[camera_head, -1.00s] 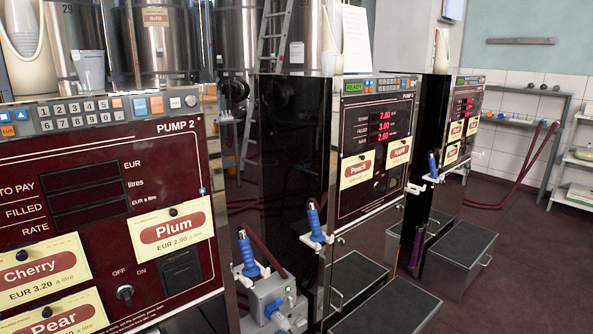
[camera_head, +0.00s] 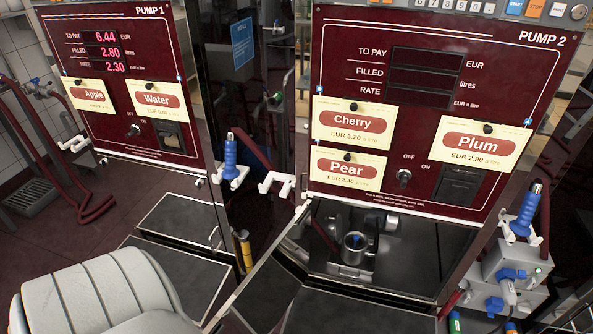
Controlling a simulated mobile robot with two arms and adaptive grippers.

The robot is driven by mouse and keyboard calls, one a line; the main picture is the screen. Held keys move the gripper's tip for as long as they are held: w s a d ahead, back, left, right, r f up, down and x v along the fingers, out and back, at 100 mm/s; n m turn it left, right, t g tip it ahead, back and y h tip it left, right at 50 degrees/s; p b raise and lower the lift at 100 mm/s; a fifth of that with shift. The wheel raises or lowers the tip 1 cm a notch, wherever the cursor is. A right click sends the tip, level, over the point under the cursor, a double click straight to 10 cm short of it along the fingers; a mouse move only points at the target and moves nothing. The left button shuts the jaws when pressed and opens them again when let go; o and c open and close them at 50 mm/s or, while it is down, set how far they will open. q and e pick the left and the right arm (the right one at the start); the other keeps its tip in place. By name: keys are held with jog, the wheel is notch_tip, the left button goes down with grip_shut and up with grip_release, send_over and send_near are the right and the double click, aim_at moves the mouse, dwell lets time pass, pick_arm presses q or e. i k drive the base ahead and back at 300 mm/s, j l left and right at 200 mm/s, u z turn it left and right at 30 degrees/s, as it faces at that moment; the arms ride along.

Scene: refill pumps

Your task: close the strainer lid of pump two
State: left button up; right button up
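Pump two (camera_head: 480,85) stands at the right with a dark red panel and dark displays. Below its panel the housing is open, with dark inner parts in shadow. A small metal cup-like part (camera_head: 353,262), which looks like the strainer, sits inside with its top seemingly open and something blue in it. I cannot make out the lid clearly. Neither of my grippers is in view.
Pump one (camera_head: 120,80) stands at the left with lit red displays. Blue nozzles (camera_head: 231,158) hang beside the pumps. A pale ribbed seat-like shape (camera_head: 85,300) fills the lower left. A grey box with blue fittings (camera_head: 505,280) stands at the lower right.

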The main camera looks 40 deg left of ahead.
aim_at(335, 225)
jog(key=u, duration=1.15)
